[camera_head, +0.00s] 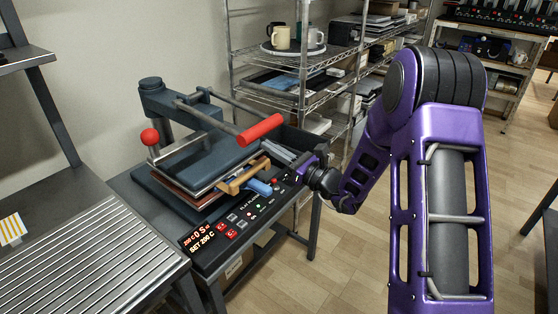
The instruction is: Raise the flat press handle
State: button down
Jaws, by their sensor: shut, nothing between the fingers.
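The flat press (203,160) stands on a dark bench, with a dark upper plate and a column at the back left. Its handle is a red cylindrical grip (260,130) at the end of grey bars that reach forward and right over the plate. My gripper (278,154) comes in from the right, at the end of my purple arm. It is shut and empty, just below and right of the red grip in the picture. I see a gap between them; the depth between them is hard to judge.
A control panel (234,226) with lit buttons runs along the press's front. A red ball knob (150,137) stands at its left, and a wooden handle (246,178) at its front. A slatted metal table (83,255) is at left; wire shelves with mugs (282,37) stand behind.

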jog(key=shift+r, duration=0.6)
jog(key=shift+r, duration=0.1)
